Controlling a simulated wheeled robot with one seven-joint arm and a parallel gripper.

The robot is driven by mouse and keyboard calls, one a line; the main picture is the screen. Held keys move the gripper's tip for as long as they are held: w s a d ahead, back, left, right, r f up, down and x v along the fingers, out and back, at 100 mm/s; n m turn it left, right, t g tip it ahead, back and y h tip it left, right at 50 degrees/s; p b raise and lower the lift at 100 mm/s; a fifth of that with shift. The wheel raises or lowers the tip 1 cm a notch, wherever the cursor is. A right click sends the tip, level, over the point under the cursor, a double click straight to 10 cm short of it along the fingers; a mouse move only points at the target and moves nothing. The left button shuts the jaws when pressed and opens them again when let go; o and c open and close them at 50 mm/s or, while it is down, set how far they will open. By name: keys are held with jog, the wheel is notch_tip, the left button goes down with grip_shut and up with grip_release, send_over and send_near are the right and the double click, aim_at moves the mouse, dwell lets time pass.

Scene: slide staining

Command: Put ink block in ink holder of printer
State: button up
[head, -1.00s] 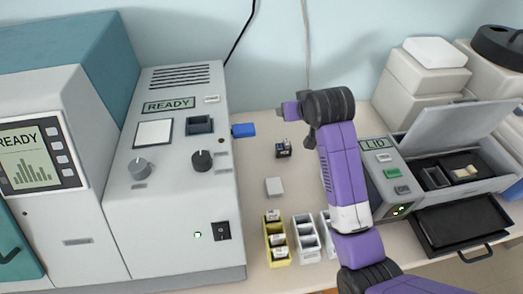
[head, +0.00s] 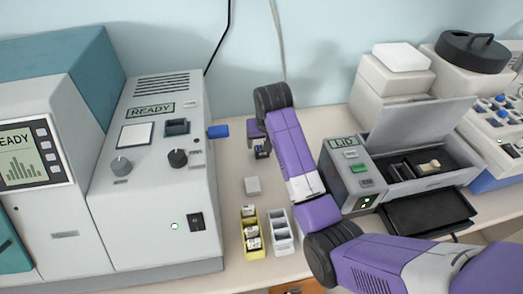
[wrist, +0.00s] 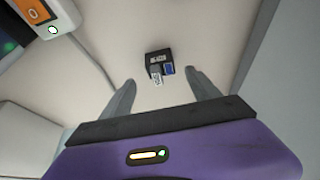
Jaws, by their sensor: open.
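A small black block with a printed label and a white and a blue part, which looks like the ink block (head: 263,154), stands on the bench. It also shows in the wrist view (wrist: 158,61), just ahead of my fingertips and roughly centred between them. My gripper (head: 258,143) is open and empty over it; the wrist view shows both grey fingers apart (wrist: 160,79). The grey machine (head: 160,190) with a READY display has a dark square socket (head: 177,127) on top. The lidded machine (head: 350,180) stands open with dark compartments (head: 400,170). I cannot tell which has the ink holder.
A blue block (head: 218,131) sits at the grey machine's right side. A small grey square (head: 253,186), a yellow rack (head: 243,250) and a white rack (head: 272,243) lie nearer me. A black tray (head: 430,212) lies before the lidded machine.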

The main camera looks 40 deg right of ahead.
jog(key=shift+w+p+x, duration=0.2)
jog(key=shift+p+x, duration=0.35)
jog(key=shift+x, duration=1.7)
jog(key=shift+r, duration=0.1)
grip_shut()
